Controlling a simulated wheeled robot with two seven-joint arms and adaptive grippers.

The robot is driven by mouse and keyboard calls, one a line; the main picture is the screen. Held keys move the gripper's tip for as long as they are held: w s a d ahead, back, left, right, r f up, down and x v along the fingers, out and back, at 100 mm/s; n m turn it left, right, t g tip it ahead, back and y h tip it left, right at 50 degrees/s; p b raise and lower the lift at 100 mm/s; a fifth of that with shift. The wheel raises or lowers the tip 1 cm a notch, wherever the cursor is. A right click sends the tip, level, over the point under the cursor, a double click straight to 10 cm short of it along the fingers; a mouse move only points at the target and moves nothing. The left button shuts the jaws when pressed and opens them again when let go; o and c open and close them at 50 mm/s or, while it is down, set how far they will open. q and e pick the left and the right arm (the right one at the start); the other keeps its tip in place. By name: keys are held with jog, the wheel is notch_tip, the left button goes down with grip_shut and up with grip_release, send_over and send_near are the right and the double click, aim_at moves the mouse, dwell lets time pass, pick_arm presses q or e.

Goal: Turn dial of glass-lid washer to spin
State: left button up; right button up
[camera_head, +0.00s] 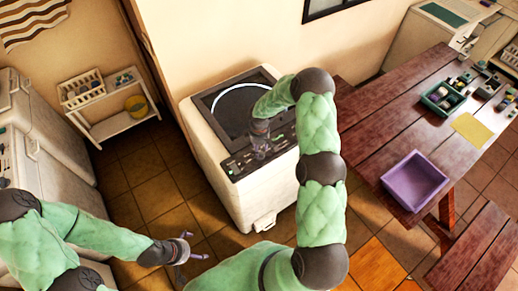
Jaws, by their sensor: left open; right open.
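The glass-lid washer (215,160) is a white top-loader with a dark lid and a round pale ring in the middle of the view. Its dark control panel (240,166) runs along the near top edge. My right gripper (259,152) is over this panel and open. The gripper and arm cover part of the panel, and I cannot make out the dial or its setting. I cannot tell whether the fingers touch anything. My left gripper (188,248) is open and empty, low over the tiled floor, to the left of the washer's front.
A wooden table (390,125) stands at right with a purple tray (414,181), a green crate (442,97) and a yellow cloth (474,130). A white shelf (118,124) stands at back left. White appliances line the left edge. Tiled floor is clear left of the washer.

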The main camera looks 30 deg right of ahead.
jog(key=shift+f, duration=1.1)
jog(key=shift+c, duration=0.3)
grip_shut()
